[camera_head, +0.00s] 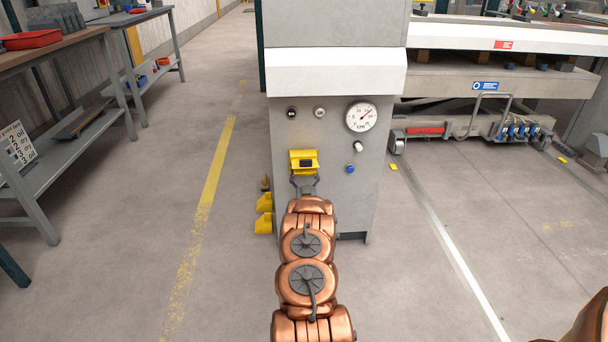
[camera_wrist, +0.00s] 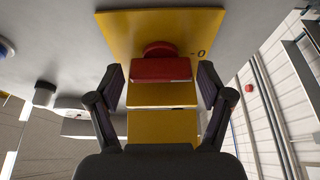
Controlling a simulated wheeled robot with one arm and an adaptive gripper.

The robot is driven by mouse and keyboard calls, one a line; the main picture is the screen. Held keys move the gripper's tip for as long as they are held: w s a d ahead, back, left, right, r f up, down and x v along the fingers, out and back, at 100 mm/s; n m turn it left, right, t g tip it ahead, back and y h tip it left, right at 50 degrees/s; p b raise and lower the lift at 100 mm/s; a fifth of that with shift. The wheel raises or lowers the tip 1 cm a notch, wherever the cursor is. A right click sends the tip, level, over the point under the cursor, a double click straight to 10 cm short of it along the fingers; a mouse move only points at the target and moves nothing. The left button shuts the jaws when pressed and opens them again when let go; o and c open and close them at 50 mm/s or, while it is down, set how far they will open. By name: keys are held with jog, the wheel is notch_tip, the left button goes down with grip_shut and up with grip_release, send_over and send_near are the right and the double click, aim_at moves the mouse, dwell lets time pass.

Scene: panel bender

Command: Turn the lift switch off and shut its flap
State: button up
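The lift switch is a red knob (camera_wrist: 160,68) on a yellow plate (camera_wrist: 125,28), in the wrist view. Its bar lies level across the picture, with a "0" mark to its right. A yellow flap (camera_wrist: 162,122) stands open, below the knob in this view. In the head view the yellow switch unit (camera_head: 303,157) is on the front of the grey cabinet; the red knob cannot be made out there. My gripper (camera_wrist: 162,76) is open and empty, with one finger on each side of the knob and gaps between. It also shows below the unit in the head view (camera_head: 304,184).
The cabinet (camera_head: 290,128) also bears a dial gauge (camera_head: 361,116), a blue button (camera_head: 350,169) and small knobs. Yellow wedges (camera_head: 264,213) lie at its lower left. A workbench (camera_head: 60,150) stands left and a lift table (camera_head: 480,85) right. Floor between is clear.

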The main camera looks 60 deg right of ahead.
jog(key=v, duration=1.2)
jog(key=shift+f, duration=0.1)
jog(key=shift+c, duration=0.4)
